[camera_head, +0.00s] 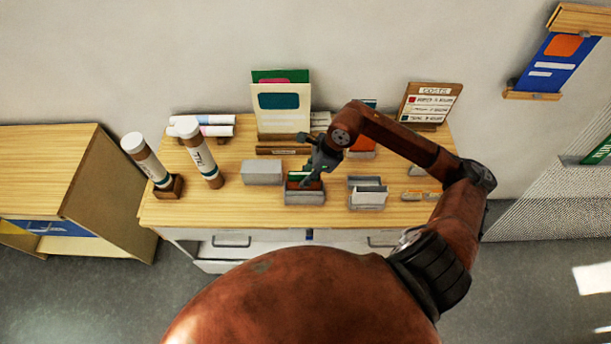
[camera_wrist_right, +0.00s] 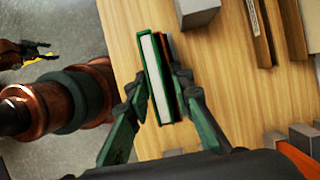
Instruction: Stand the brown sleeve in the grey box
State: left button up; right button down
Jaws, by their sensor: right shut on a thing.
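My right gripper (camera_head: 313,178) is above a small grey box (camera_head: 305,198) near the front middle of the table. In the right wrist view its fingers (camera_wrist_right: 162,105) are shut on a thin, upright green-edged item (camera_wrist_right: 153,75) with a white strip along its top. A reddish-brown strip (camera_wrist_right: 172,55) shows against its right side; I cannot tell whether this is the brown sleeve or part of the held item. In the head view green and brown show at the box's mouth, partly hidden by the gripper. How deep they sit is unclear.
A closed-looking grey block (camera_head: 262,172) stands left of the box, and a grey holder with pale cards (camera_head: 368,193) stands right. Tubes (camera_head: 202,156) lean at left. A tall card (camera_head: 281,108) and a costs board (camera_head: 430,103) stand behind.

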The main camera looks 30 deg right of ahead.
jog(key=shift+f+b, duration=1)
jog(key=shift+f, duration=0.2)
jog(key=c, duration=1.6)
grip_release()
jog(key=v, duration=1.2)
